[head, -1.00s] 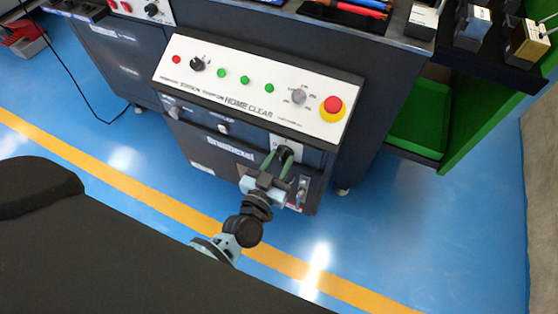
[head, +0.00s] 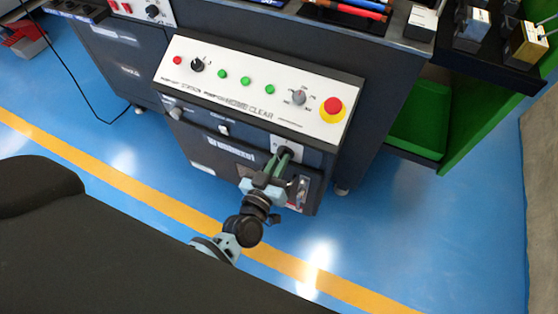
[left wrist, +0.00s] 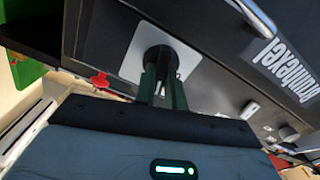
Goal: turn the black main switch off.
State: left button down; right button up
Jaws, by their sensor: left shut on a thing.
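The black main switch (left wrist: 160,62) sits on a square white plate (left wrist: 128,58) on the dark front of the cabinet. In the head view, the plate (head: 295,153) shows below the right part of the sloped control panel, with the switch mostly hidden by my gripper. My left gripper (head: 281,161) reaches it from below, with its green fingers shut on the switch knob. In the left wrist view, the gripper fingers (left wrist: 164,82) lie on both sides of the knob's grip. My right gripper is not in view.
The sloped panel (head: 215,98) above holds a red stop button on yellow (head: 332,108), a black selector (head: 197,65) and several green buttons. A red part (left wrist: 100,80) is beside the switch. A cabinet handle (left wrist: 252,17) is close by. Blue floor is free at right.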

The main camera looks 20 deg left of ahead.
pick_arm(q)
jog(key=n, duration=0.4)
jog(key=shift+a+f+n, duration=0.1)
jog(key=shift+n, duration=0.2)
jog(key=n, duration=0.4)
jog(key=shift+a+f+n+b, duration=0.1)
jog(key=shift+n+b, duration=0.2)
jog(key=n, duration=0.3)
jog(key=shift+f+b, duration=0.1)
jog(key=shift+b, duration=0.25)
jog(key=shift+n, duration=1.2)
jog(key=c, duration=1.5)
grip_release()
jog(key=shift+o, duration=0.2)
